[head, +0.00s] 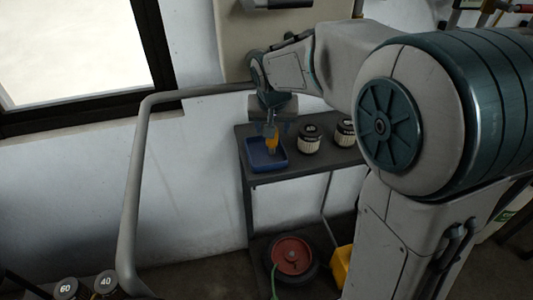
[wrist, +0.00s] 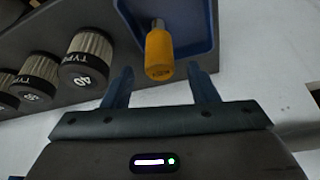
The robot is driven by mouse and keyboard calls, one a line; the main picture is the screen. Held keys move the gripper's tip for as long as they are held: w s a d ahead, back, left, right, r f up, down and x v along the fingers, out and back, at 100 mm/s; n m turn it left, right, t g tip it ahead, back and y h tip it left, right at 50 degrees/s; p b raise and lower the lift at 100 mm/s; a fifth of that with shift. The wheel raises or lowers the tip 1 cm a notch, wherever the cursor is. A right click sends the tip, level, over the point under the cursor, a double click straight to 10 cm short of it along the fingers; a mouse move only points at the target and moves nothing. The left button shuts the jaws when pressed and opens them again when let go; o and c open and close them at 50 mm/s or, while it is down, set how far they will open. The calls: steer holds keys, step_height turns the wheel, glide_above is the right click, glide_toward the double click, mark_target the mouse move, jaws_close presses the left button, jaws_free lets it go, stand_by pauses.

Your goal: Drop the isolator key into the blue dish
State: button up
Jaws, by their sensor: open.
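The isolator key has an orange-yellow handle and a short metal shank. In the head view the key (head: 271,143) shows just under my gripper (head: 270,129), over the blue dish (head: 258,160). In the wrist view the key (wrist: 159,56) appears against the dish (wrist: 197,28), with its handle toward me and its shank pointing into the dish. My gripper (wrist: 161,92) is open, with one finger to each side of the handle and gaps between. I cannot tell whether the key touches the dish floor.
The dish stands at the left end of a dark shelf (head: 333,160). Ribbed filter canisters with black caps, one nearest the dish (head: 309,140), stand to its right. A grey handrail (head: 133,190) rises on the left. A red reel (head: 292,256) sits below.

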steer(key=v, duration=1.3)
steer(key=shift+s+r+p, duration=0.2)
steer(key=shift+r+p, duration=0.15)
steer(key=shift+p, duration=0.1)
steer(key=s+d+f+p, duration=0.3)
steer(key=s+d, duration=0.2)
steer(key=s, duration=0.4)
steer(key=s+d+f+g+p, duration=0.1)
steer(key=s+d+f, duration=0.3)
steer(key=s, duration=0.5)
steer(key=shift+d+f+n+g+p, duration=0.3)
steer(key=shift+d+p, duration=0.6)
steer(key=shift+d, duration=0.1)
stand_by(0.5)
